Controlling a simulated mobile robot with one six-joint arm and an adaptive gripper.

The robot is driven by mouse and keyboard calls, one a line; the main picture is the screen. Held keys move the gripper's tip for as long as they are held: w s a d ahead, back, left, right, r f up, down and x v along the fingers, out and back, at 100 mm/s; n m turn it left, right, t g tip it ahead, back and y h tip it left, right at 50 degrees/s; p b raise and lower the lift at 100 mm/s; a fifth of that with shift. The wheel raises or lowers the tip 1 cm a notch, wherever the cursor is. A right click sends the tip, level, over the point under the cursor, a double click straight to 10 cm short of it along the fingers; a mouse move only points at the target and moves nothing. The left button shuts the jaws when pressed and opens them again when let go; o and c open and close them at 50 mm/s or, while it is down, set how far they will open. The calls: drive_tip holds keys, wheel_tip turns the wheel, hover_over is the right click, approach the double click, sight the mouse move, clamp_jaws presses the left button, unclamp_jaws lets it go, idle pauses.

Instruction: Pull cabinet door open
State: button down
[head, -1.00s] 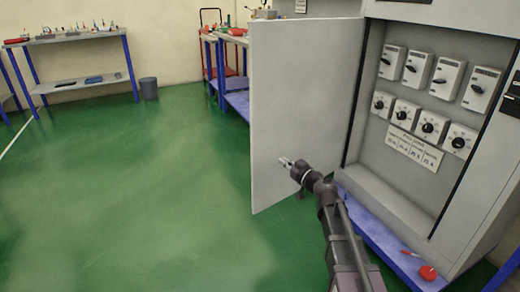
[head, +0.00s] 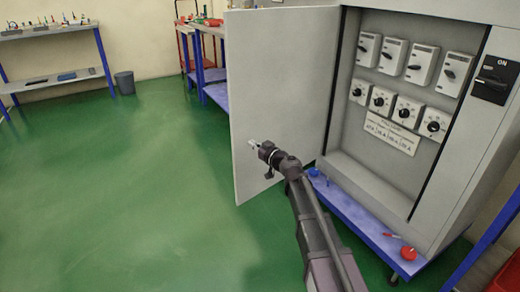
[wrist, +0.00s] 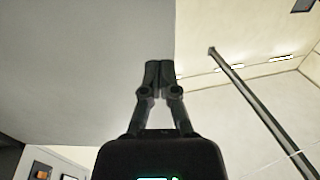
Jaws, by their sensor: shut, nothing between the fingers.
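The grey cabinet door (head: 280,90) stands wide open, swung out to the left of the cabinet (head: 380,175). Inside the cabinet are rows of white switch units and dials. My gripper (head: 252,144) is at the inner face of the door, near its lower part; I cannot tell whether the tips touch it. In the wrist view the gripper (wrist: 159,66) is shut with its fingers together and nothing between them. There the door (wrist: 85,70) fills the upper left, and its straight edge runs just beside the fingertips.
A blue platform (head: 355,222) under the cabinet holds a red round object (head: 408,253). Workbenches stand behind the door and at the back left (head: 55,82), with a grey bin (head: 125,83) beside the latter. The green floor (head: 120,190) to the left is clear.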

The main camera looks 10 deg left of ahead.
sight(237, 134)
drive_tip(key=x, duration=0.7)
drive_tip(key=shift+w+a, duration=0.15)
drive_tip(key=shift+w, duration=0.05)
